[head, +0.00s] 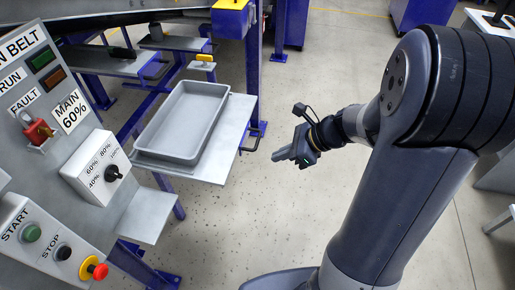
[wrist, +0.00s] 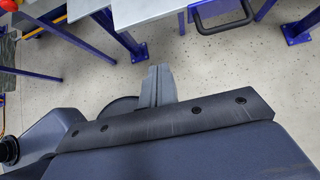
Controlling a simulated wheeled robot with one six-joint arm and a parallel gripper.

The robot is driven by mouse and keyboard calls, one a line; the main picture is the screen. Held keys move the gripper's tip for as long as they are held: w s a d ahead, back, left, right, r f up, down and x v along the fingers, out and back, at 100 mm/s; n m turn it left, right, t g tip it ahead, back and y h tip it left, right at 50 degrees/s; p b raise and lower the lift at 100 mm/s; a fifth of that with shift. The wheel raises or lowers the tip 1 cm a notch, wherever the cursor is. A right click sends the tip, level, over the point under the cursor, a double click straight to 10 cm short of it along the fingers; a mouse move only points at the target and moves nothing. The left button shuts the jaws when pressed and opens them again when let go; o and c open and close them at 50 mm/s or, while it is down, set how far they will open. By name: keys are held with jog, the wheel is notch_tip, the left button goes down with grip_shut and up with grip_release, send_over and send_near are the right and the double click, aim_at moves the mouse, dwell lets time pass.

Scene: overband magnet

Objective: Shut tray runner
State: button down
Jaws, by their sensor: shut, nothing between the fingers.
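A grey rectangular tray (head: 183,121) rests on a flat metal runner plate (head: 233,130) on a blue frame, left of centre in the head view. A black handle (head: 254,136) sits on the runner's right edge; it also shows in the wrist view (wrist: 224,21) at the top. My gripper (head: 280,158) is to the right of the handle in the head view, apart from it, with open floor between. The fingers are together and empty; they show in the wrist view (wrist: 159,76) below and left of the handle.
A control panel (head: 60,110) with buttons and knobs stands at the left, with a small metal shelf (head: 146,218) beside it. Blue posts (head: 253,55) stand at the back. The floor right of the runner is clear.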

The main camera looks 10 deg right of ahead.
jog(key=a+r+x, duration=0.2)
jog(key=x, duration=1)
jog(key=shift+w+a+b, duration=0.2)
jog(key=shift+w+b, duration=0.15)
jog(key=shift+f, duration=0.15)
